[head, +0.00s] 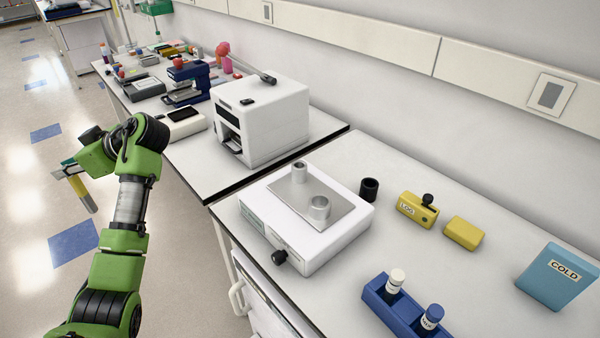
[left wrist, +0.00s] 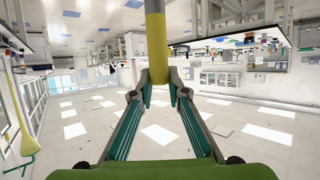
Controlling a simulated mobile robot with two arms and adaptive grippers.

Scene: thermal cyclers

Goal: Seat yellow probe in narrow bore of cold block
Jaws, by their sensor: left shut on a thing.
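My left gripper (head: 70,171) is over the floor at the far left of the head view, away from the bench. It is shut on the yellow probe (head: 78,187), which hangs tilted with a grey tip. In the left wrist view the probe (left wrist: 157,50) is between the fingertips (left wrist: 160,92). A white unit (head: 325,240) on the bench carries a metal plate with two upright hollow cylinders, a narrower one (head: 299,174) behind and a wider one (head: 320,208) in front. A blue block labelled COLD (head: 558,278) stands at the right; no bore shows on it. My right gripper is out of view.
A black ring-like cup (head: 369,189), a yellow LOG block (head: 415,210) with a black knob, and a plain yellow block (head: 464,233) lie right of the unit. A blue rack (head: 378,298) holds two vials in front. A white machine (head: 270,125) stands behind.

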